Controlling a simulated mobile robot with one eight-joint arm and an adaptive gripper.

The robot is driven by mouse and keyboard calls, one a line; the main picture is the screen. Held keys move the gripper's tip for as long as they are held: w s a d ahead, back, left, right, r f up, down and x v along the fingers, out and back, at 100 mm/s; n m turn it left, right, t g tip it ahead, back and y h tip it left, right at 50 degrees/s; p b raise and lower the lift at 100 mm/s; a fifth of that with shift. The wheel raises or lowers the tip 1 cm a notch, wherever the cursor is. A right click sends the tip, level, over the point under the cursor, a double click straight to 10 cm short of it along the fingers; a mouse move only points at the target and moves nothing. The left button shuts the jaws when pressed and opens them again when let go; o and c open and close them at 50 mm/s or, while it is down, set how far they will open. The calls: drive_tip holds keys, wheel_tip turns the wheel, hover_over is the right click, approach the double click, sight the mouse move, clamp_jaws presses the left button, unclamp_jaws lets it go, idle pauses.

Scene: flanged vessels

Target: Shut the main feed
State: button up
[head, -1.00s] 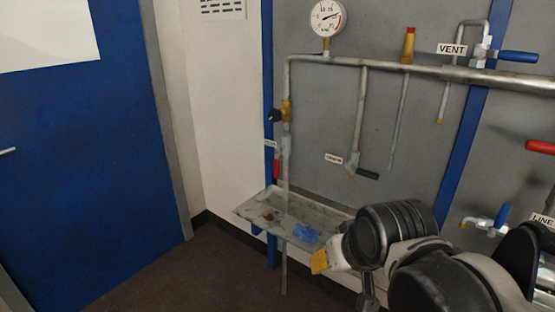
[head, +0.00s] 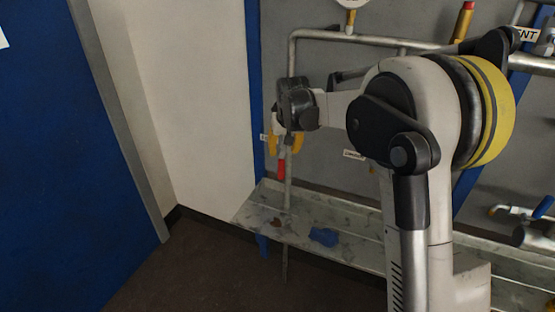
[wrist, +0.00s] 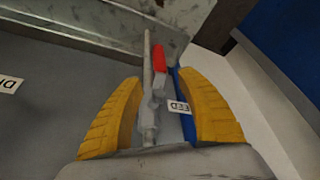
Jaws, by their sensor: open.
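The feed valve has a red lever (head: 281,170) that hangs along the vertical pipe at the left in the head view. In the wrist view the red lever (wrist: 158,60) runs nearly parallel to the pipe, beside a tag ending in "FEED" (wrist: 180,107). My gripper (head: 285,146) is at the valve, just above the lever in the head view. Its yellow fingers are spread open in the wrist view (wrist: 158,80), one each side of the valve and pipe. No finger visibly touches the lever. My wrist hides the upper valve body in the head view.
A metal tray (head: 350,253) with a blue cloth (head: 323,237) lies below the valve. A blue upright (head: 254,60) and white wall (head: 200,110) are close on the left. A horizontal pipe (head: 370,40) runs above. Another tag (wrist: 8,84) shows at the left in the wrist view.

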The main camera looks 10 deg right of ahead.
sight(282, 161)
drive_tip(key=b+x, duration=0.3)
drive_tip(key=x, duration=0.7)
drive_tip(key=shift+f+b, duration=0.1)
drive_tip(key=shift+b, duration=0.25)
clamp_jaws()
